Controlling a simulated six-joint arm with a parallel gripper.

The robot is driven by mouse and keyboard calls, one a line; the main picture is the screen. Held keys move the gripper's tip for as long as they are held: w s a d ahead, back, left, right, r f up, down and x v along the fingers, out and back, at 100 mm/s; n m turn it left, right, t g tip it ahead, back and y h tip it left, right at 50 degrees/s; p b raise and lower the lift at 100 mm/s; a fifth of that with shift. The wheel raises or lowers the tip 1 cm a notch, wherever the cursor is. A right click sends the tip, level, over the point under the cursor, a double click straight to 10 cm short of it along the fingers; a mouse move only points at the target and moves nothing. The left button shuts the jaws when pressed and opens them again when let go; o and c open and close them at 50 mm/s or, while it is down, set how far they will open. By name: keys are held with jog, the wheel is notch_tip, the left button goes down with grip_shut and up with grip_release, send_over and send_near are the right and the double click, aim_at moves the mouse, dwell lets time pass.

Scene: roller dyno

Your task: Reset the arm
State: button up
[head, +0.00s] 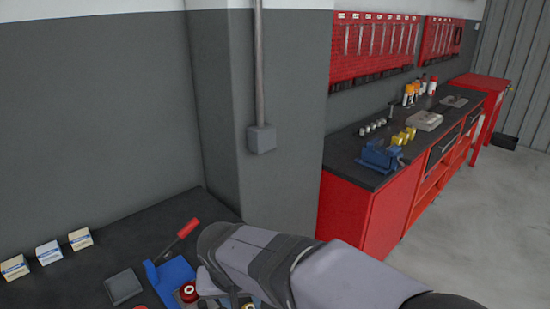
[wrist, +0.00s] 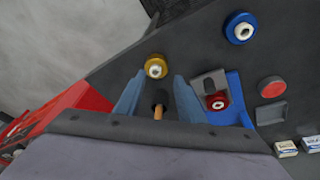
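My gripper (wrist: 158,88) shows in the wrist view with its two blue-grey fingers apart, above the dark bench. A small black and orange part (wrist: 158,108) shows between the fingers; I cannot tell what it is or whether it is touched. A gold ring-shaped piece (wrist: 155,67) lies just beyond the fingertips. A red one (wrist: 217,101) sits at a blue fixture (wrist: 237,100) right of the fingers. In the head view my arm reaches in from the lower right, and the fingers are mostly hidden at the bottom edge.
A blue ring piece (wrist: 240,28), a red disc (wrist: 272,87) and a grey square tray (wrist: 271,112) lie on the bench. A red-handled tool (head: 187,229) and small boxes (head: 49,252) are at left. A wall pillar (head: 275,190) stands behind my arm.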

jog(key=s+d+f+g, duration=0.1)
jog(key=s+d+f, duration=0.2)
jog(key=d, duration=0.4)
jog(key=s+d+f+g, duration=0.1)
jog(key=s+d+f, duration=0.2)
jog(key=d, duration=0.5)
jog(key=s+d+f+m+g, duration=0.1)
jog(key=s+d+f, duration=0.2)
jog(key=s+d, duration=0.2)
jog(key=d, duration=0.3)
jog(key=shift+s+p, duration=0.2)
jog(key=shift+p, duration=0.1)
